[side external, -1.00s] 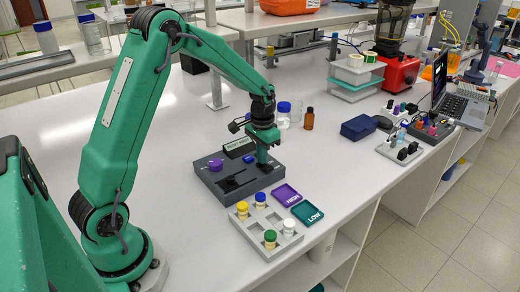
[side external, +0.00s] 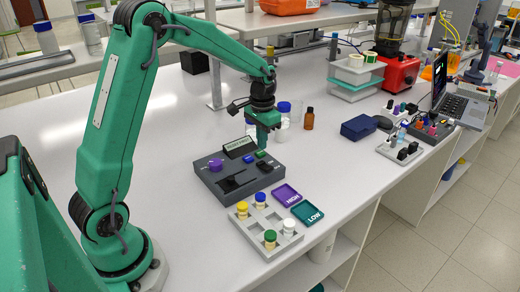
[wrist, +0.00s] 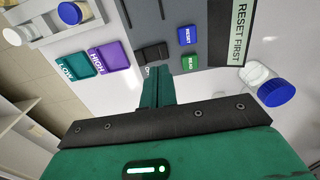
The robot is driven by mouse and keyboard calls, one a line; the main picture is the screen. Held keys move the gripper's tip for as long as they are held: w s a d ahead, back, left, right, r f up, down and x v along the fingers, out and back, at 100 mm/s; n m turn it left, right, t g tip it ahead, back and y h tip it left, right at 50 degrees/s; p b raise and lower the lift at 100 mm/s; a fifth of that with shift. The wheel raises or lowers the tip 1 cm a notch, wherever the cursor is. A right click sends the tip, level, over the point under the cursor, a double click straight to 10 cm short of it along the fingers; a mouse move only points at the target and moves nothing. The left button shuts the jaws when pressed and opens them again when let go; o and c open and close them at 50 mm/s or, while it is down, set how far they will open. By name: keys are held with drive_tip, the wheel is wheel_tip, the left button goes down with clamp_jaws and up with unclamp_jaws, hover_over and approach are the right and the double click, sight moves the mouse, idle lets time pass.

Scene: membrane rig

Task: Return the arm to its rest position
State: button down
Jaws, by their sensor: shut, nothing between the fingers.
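My green arm reaches over the bench from the left in the side view. My gripper (side external: 262,142) hangs just above the back right part of the dark grey rig box (side external: 212,187). Its fingers are shut and empty, and they also show in the wrist view (wrist: 157,72). The box carries a purple knob (side external: 215,165), a black slider and a sign reading RESET FIRST (wrist: 238,30). In the wrist view, a blue RESET button (wrist: 187,36) and a green button marked READ (wrist: 191,62) lie just beyond the fingertips, to their right.
A grey rack (side external: 285,242) with several capped vials stands in front of the box. Purple HIGH (side external: 286,194) and teal LOW (side external: 308,213) pads lie beside it. A blue-capped bottle (side external: 283,122) and a brown bottle (side external: 308,120) stand close behind my gripper. The bench's left middle is clear.

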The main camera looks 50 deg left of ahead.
drive_tip(key=shift+r, duration=0.75)
drive_tip(key=s+d+r+t, duration=0.3)
drive_tip(key=s+d+r, duration=0.3)
drive_tip(key=s+r, duration=0.4)
drive_tip(key=s+d+r+t, duration=0.1)
drive_tip(key=s+d, duration=0.3)
drive_tip(key=s, duration=0.8)
drive_tip(key=shift+s+r+t, duration=0.4)
drive_tip(key=shift+t, duration=0.4)
